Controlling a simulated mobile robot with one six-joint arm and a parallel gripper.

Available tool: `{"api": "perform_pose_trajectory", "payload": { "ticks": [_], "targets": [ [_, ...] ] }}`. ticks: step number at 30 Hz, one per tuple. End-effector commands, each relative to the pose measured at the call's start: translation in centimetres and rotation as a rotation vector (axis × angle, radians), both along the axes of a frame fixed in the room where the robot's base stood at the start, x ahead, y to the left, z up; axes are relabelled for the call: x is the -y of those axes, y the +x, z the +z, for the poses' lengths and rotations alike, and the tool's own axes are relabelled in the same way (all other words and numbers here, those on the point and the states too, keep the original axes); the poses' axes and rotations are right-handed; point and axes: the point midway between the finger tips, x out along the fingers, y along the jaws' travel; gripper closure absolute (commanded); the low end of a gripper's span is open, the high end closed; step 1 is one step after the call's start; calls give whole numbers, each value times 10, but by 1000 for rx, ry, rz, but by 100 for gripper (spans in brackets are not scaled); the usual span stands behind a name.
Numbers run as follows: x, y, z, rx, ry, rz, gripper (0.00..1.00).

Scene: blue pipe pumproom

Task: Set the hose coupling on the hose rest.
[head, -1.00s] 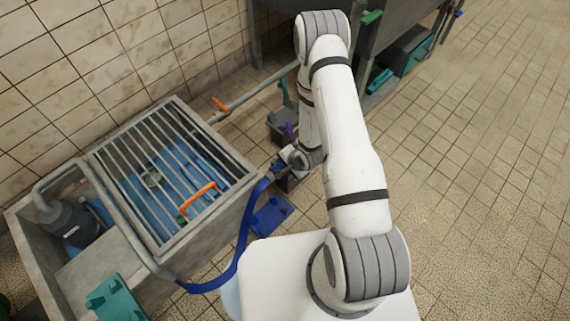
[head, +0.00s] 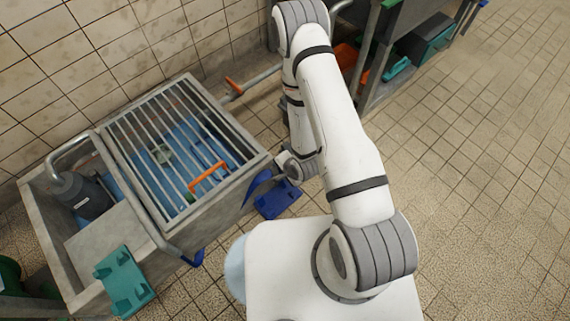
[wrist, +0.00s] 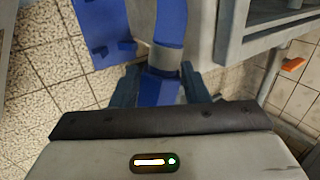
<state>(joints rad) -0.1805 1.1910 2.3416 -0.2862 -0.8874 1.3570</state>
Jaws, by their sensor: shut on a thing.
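The hose coupling (wrist: 165,58), a grey collar with a blue body on the blue hose (wrist: 170,22), sits between the jaws of my gripper (wrist: 160,82) in the wrist view. The jaws are shut on it. In the head view my wrist hides the coupling; the hose (head: 257,184) shows beside the trough. A blue bracket with pegs (head: 277,198) is low by the trough's right corner, just below my gripper; it also shows in the wrist view (wrist: 98,28), left of the coupling and apart from it. A teal bracket (head: 125,280) is on the trough's front edge. I cannot tell which is the hose rest.
The concrete trough (head: 225,207) has a metal grate (head: 180,140) over blue water and an orange handle (head: 207,177). A dark pump (head: 80,195) stands in its left part. A bench with bins (head: 400,65) stands at the back. The tiled floor (head: 470,190) on the right is clear.

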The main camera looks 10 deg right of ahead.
Motion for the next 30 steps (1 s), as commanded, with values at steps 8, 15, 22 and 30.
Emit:
{"api": "perform_pose_trajectory", "payload": {
  "ticks": [8,15,22,30],
  "targets": [
    [-1,-1,1,3,0,-3,100],
    [-12,-7,0,3,0,1,100],
    [-32,-18,0,3,-1,1,100],
    [-54,-30,1,5,0,-2,100]
  ]
}}
